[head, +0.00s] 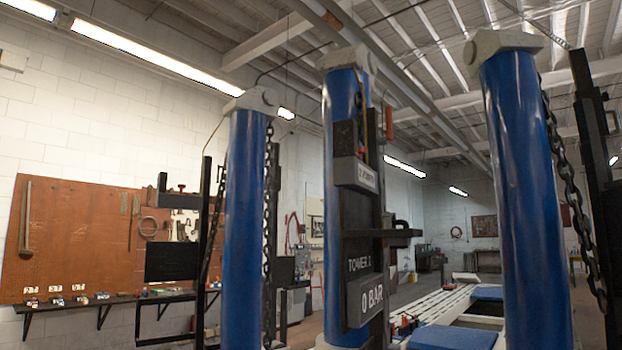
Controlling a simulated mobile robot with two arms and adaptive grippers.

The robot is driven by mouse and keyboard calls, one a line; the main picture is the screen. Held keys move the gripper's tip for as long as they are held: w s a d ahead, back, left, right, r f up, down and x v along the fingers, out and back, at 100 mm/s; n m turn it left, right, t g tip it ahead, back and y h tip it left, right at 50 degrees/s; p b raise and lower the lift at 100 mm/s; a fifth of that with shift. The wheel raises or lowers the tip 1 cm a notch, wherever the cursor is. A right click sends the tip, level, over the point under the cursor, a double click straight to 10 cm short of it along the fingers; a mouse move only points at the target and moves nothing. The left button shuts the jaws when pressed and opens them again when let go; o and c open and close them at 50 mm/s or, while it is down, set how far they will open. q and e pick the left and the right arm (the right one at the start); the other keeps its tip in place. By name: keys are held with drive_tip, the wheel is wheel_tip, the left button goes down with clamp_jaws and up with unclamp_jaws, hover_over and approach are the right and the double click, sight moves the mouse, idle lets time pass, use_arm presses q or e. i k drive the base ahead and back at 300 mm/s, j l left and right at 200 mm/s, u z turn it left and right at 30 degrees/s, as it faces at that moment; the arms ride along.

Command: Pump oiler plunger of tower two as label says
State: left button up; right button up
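The middle blue column (340,200) carries a black plate (360,262) with white lettering that appears to read "TOWER 2". I cannot make out which part is the oiler plunger. Neither of my grippers is in view.
Blue columns stand at left (239,210) and right (524,200), with hanging chains (570,190). A black bracket (172,262) juts from the left tower. Behind are a tool board (80,245), a shelf (105,301) with small items, and a white slatted platform (440,305) with blue pads.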

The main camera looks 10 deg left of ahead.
sight(362, 150)
drive_tip(key=i+l+u, duration=0.15)
drive_tip(key=l+u, duration=0.5)
drive_tip(key=i+l+u, duration=0.15)
drive_tip(key=u, duration=0.2)
drive_tip(key=l+u, duration=0.2)
drive_tip(key=l, duration=1.35)
